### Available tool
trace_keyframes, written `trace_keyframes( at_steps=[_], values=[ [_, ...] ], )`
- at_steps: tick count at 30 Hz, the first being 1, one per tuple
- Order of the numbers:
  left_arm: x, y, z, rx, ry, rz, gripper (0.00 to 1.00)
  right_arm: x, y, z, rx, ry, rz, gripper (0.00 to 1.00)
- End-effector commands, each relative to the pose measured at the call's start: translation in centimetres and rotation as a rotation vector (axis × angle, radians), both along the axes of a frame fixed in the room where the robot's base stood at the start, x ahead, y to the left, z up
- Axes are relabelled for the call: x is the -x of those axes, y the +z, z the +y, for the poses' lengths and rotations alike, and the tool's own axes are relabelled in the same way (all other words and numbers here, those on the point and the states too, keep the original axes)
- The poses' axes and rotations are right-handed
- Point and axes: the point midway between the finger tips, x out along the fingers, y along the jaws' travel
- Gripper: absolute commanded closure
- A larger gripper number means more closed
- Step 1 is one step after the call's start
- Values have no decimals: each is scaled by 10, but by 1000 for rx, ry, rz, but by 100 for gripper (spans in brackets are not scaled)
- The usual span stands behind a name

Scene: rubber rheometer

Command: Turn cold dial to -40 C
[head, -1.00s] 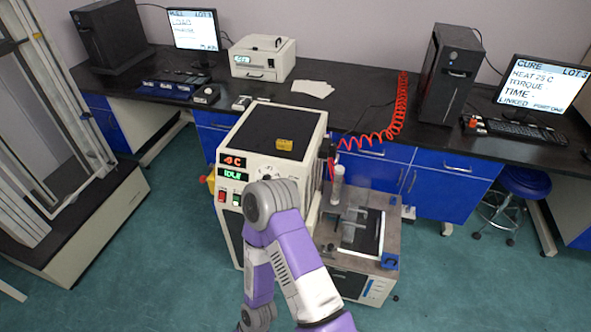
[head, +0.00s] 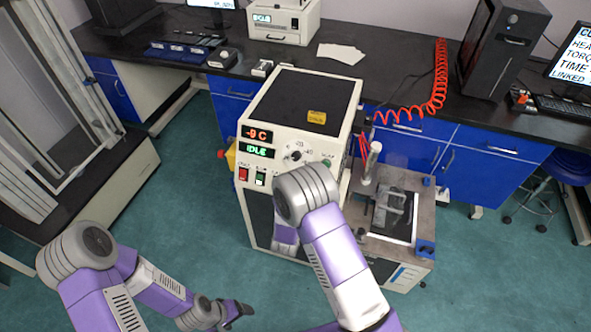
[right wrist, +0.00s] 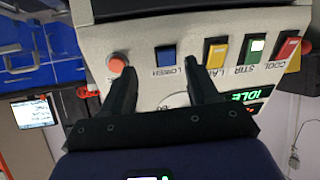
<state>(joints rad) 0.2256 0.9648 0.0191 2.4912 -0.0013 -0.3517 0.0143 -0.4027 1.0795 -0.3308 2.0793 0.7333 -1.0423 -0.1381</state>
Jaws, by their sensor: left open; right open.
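The cold dial (head: 295,156) is on the front panel of the cream cabinet (head: 335,115), with -20 and -40 marks near it. The temperature display (head: 257,134) reads about -9 C, and the display below (head: 256,152) reads IDLE. My right gripper (right wrist: 157,65) is open in the right wrist view, its fingers in front of the panel below the button row, with nothing clearly between them. My right arm hides it in the head view. My left gripper (head: 240,311) is open and empty, low at the left, away from the cabinet.
In the right wrist view the panel has a blue button (right wrist: 166,55), a yellow one (right wrist: 215,52), a green one (right wrist: 255,48) and a round red button (right wrist: 118,62). A fixture (head: 395,208) stands right of the cabinet. A red coiled hose (head: 438,85) hangs behind.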

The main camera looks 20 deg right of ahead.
Motion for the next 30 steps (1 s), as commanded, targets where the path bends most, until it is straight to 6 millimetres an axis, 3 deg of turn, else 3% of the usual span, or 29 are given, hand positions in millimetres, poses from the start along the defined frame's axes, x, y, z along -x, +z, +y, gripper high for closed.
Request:
trace_keyframes(
  at_steps=[1,3,6,9,24,30],
  values=[
    [0,-14,0,0,-1,0,22,-18,16,7,58,-21,-109,41],
    [0,-21,0,0,-1,-1,22,-32,45,12,126,-63,-236,41],
    [0,-28,0,1,-1,-1,22,-41,77,19,186,-111,-365,41],
    [0,-30,0,1,-1,-1,22,-45,94,22,216,-140,-429,41],
    [-1,-41,0,1,-1,-1,22,-98,99,-15,223,-151,-444,41],
    [-1,-42,0,1,-1,-1,22,-106,100,-19,222,-149,-443,41]
  ],
)
